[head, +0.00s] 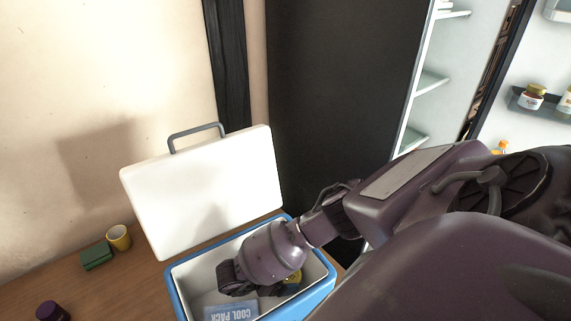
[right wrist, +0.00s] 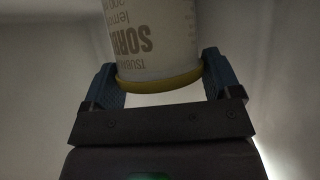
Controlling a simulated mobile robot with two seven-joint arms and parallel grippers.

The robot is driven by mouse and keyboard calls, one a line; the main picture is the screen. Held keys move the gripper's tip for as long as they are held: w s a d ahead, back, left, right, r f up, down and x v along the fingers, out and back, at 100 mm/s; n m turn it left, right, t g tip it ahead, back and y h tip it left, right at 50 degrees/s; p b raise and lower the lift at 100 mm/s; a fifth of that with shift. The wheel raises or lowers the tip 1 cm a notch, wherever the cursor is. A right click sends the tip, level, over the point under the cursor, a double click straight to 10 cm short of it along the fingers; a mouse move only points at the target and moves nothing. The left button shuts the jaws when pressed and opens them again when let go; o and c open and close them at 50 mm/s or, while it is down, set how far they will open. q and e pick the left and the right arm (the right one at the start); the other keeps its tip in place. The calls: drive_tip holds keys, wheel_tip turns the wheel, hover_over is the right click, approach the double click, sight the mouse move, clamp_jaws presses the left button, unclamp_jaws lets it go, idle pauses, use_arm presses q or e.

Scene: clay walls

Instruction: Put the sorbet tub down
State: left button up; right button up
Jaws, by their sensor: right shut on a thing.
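The sorbet tub (right wrist: 155,40) is white with a yellow rim and grey "SORB" and "lemon" lettering in the right wrist view. My right gripper (right wrist: 160,75) is shut on it, one blue finger on each side near the yellow rim. In the head view my right gripper (head: 262,287) reaches down inside the open blue cooler box (head: 178,292). Only a small yellow part of the tub (head: 293,277) shows there. Whether the tub touches the cooler floor cannot be told. My left gripper is not in view.
A blue cool pack (head: 232,312) lies in the cooler beside my gripper. The white lid (head: 205,190) stands open behind. A yellow mug (head: 119,237), green block (head: 97,256) and dark purple object (head: 52,311) are on the wooden table (head: 100,290). An open fridge (head: 435,80) stands at right.

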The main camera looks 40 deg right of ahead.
drive_tip(key=shift+f, duration=0.15)
drive_tip(key=o, duration=0.8)
drive_tip(key=shift+o, duration=0.2)
drive_tip(key=shift+w+a+r, duration=0.1)
drive_tip(key=shift+a+r, duration=0.1)
drive_tip(key=shift+r, duration=0.15)
drive_tip(key=v, duration=0.7)
drive_tip(key=shift+w+f, duration=0.1)
